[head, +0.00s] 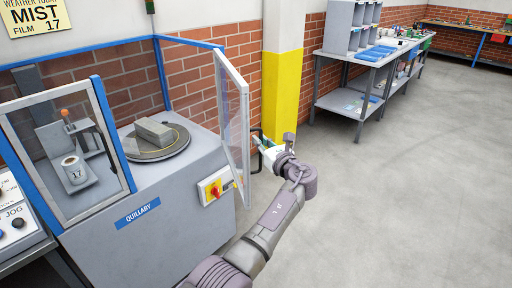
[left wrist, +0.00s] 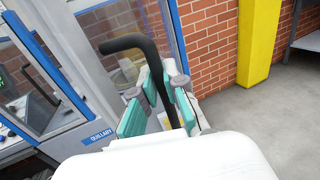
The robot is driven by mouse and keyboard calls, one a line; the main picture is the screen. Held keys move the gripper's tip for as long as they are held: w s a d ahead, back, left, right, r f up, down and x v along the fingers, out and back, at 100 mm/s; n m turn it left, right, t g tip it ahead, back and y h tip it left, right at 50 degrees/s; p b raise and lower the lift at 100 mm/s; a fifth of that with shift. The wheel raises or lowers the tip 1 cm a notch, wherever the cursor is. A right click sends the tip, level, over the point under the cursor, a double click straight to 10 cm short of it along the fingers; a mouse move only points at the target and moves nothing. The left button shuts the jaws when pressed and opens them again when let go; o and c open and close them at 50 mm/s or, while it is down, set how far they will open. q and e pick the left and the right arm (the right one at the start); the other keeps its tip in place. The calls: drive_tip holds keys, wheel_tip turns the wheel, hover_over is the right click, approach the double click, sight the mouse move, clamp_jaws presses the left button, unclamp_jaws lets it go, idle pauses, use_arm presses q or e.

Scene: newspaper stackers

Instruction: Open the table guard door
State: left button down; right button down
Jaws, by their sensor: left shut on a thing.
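The guard door (head: 233,110) is a clear panel in a pale frame on the right side of the grey QUILLABY machine (head: 150,225). It stands swung outward, leaving the front opening beside the round table (head: 157,153) clear. A grey block (head: 153,132) lies on that table. My left gripper (head: 266,146) is at the door's outer face, shut on the black door handle (head: 255,132). In the left wrist view the bent black handle (left wrist: 128,42) passes between the teal finger pads of my left gripper (left wrist: 162,105). My right gripper is not in view.
A red and yellow switch box (head: 214,187) sits on the machine front below the door. A fixed framed window (head: 75,150) is at left. A yellow-based pillar (head: 281,95) stands behind the gripper. Grey benches (head: 345,102) are farther back; the floor at right is open.

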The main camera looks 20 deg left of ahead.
use_arm(q)
drive_tip(key=shift+w+r, duration=0.1)
drive_tip(key=c, duration=1.2)
unclamp_jaws()
drive_tip(key=shift+a, duration=0.15)
